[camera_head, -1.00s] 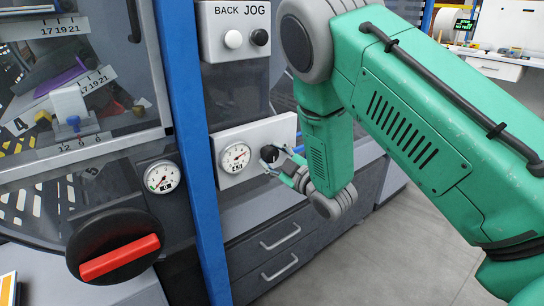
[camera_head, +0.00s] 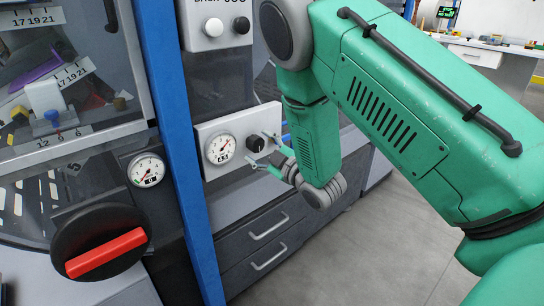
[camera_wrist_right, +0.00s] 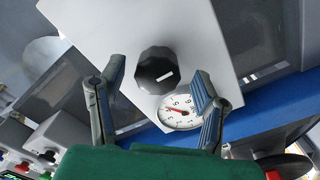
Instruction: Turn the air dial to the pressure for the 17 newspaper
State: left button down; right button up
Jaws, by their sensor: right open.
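The air dial is a black knob (camera_head: 255,144) on a white panel (camera_head: 207,131), right of a round white gauge (camera_head: 220,149) with a red needle. The gauge numbers are too small to read surely. My right gripper (camera_head: 258,151) is open just in front of the knob, apart from it as far as I can tell. In the right wrist view the knob (camera_wrist_right: 157,69) with its white mark shows beyond and between the spread fingers, and the gauge (camera_wrist_right: 180,111) is partly covered by one finger. My left gripper is not in view.
A blue post (camera_head: 180,150) stands left of the panel. Left of it are a second gauge (camera_head: 147,170), a red-handled switch (camera_head: 105,253) and a clear window with a scale marked 17 19 21 (camera_head: 37,21). Drawers (camera_head: 270,240) are below.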

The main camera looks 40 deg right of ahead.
jog(key=s, duration=1.1)
jog(key=shift+d+f, duration=0.2)
jog(key=shift+d, duration=0.15)
jog(key=s+a+f+m+g+h+p, duration=0.1)
jog(key=s+a+f+m+g+p, duration=0.15)
jog(key=s+f+g, duration=0.4)
jog(key=s+a+f+m+g+h+p, duration=0.1)
jog(key=s+a+f+m+g+p, duration=0.2)
jog(key=f, duration=0.6)
jog(key=s+a+f+m+g+p, duration=0.1)
jog(key=s+g, duration=0.3)
jog(key=s, duration=0.4)
jog(key=s+a+f+m+g+p, duration=0.1)
jog(key=s+a+f+m+g, duration=0.1)
jog(key=s, duration=0.7)
jog(key=shift+a+f+m+g+y, duration=0.4)
jog(key=shift+a+f+g, duration=0.3)
jog(key=shift+f+g, duration=0.3)
jog(key=shift+r, duration=0.1)
dwell(2.2)
